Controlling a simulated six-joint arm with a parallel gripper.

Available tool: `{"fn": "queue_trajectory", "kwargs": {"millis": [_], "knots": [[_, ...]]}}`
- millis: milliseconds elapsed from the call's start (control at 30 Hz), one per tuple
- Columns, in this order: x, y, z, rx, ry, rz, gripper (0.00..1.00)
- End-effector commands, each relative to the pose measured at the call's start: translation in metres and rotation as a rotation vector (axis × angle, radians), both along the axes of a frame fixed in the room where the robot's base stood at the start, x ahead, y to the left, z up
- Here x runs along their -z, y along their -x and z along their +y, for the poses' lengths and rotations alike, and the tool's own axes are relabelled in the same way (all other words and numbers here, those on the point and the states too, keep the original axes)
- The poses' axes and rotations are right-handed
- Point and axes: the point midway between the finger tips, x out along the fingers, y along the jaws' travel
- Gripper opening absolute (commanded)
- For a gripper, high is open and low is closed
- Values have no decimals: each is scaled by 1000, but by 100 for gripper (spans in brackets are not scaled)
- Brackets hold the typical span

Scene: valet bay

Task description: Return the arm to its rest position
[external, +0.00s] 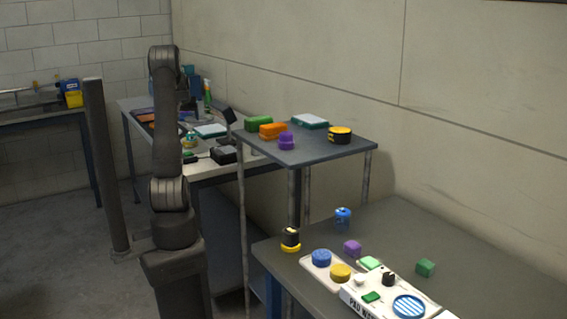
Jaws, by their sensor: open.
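My arm stands upright at the left of the external view, its base in front and its elbow at the top. The forearm points away from the camera, over the far workbench (180,104). My gripper (190,112) is small and dark, partly hidden beside the upper arm. It is open, and I see nothing held in it. Its exact height above the bench is hard to tell.
A raised grey shelf (315,152) holds green, orange and purple blocks and a black-yellow puck. The near table (450,235) holds a white pad (350,300), blue and yellow discs and small blocks. A dark post (105,170) stands left of my arm.

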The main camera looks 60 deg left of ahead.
Motion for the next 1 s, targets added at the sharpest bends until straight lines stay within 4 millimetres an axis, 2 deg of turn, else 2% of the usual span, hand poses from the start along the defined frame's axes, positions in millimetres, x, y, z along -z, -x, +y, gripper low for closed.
{"fn": "queue_trajectory", "kwargs": {"millis": [33, 633, 700, 833, 1000], "knots": [[16, -3, 5, 1, 10, 4, 71], [107, -29, 55, -1, 8, 4, 71], [82, -30, 55, 0, 0, 0, 71], [57, -29, 55, 0, 2, 1, 71], [39, -47, 28, 5, 5, 2, 71]]}}
